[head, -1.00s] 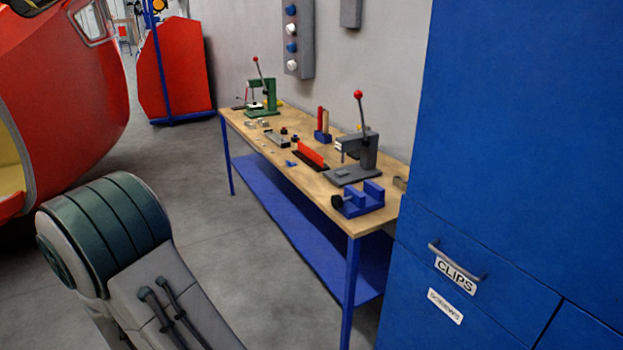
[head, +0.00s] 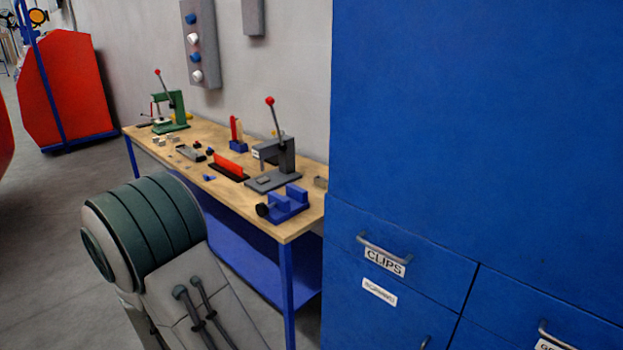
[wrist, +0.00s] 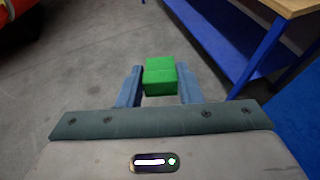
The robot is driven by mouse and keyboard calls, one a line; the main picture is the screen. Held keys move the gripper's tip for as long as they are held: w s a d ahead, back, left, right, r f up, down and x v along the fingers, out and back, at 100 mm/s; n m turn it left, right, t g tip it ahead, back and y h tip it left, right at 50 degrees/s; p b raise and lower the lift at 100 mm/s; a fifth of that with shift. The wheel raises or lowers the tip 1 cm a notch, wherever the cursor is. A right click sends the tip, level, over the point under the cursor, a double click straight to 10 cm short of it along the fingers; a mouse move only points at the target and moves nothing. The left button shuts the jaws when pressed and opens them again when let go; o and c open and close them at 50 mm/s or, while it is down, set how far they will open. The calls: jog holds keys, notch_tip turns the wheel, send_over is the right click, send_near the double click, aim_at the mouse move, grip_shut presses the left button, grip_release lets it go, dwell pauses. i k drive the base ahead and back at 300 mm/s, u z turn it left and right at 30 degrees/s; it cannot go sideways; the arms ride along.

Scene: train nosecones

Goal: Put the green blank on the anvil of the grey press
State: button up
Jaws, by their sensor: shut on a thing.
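In the wrist view my gripper (wrist: 160,92) is shut on the green blank (wrist: 160,77), a small green block held between its two blue-grey fingers. The blank is over the grey floor, away from the bench. In the head view the grey press (head: 285,160) stands at the near right part of the workbench, with a raised lever and red knob. Its anvil (head: 264,180) is a small grey block on the press base, and it looks bare. My gripper and the blank are not in the head view; only part of my arm shows there.
The wooden workbench (head: 232,185) runs along the wall. A blue vise (head: 287,205) sits in front of the grey press. A green press (head: 172,112) stands at the far end. A tall blue cabinet (head: 430,130) stands close on the right. Floor to the left is open.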

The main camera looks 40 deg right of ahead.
aim_at(263, 180)
jog(key=z, duration=0.55)
jog(key=i, duration=2.15)
